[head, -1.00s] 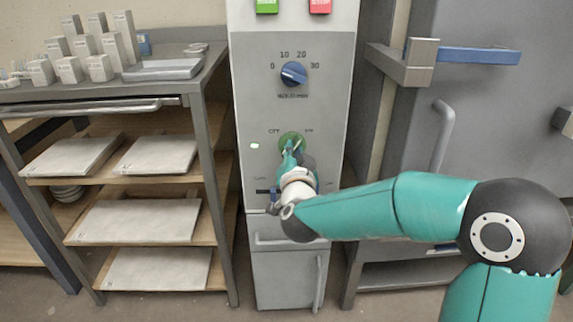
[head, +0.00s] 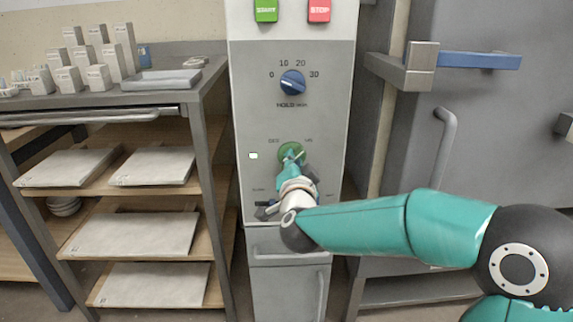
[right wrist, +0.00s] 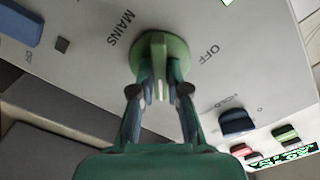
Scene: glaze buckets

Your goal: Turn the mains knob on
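The mains knob (head: 291,150) is a round green knob on the grey panel. In the right wrist view, the knob (right wrist: 165,49) has a raised grip bar that stands between the two fingers of my right gripper (right wrist: 160,85). The fingers look closed on the bar from both sides. The OFF and MAINS labels are readable there; the ON label is hidden by the gripper in that view. In the head view my right gripper (head: 291,164) covers the lower part of the knob. The exact pointer direction is hard to tell. My left gripper is not in view.
Above sits the blue HOLD knob (head: 292,82), with the green START button (head: 266,10) and red STOP button (head: 318,10) higher up. A shelf rack (head: 207,150) with slabs stands left. A grey door with a handle (head: 445,140) is on the right.

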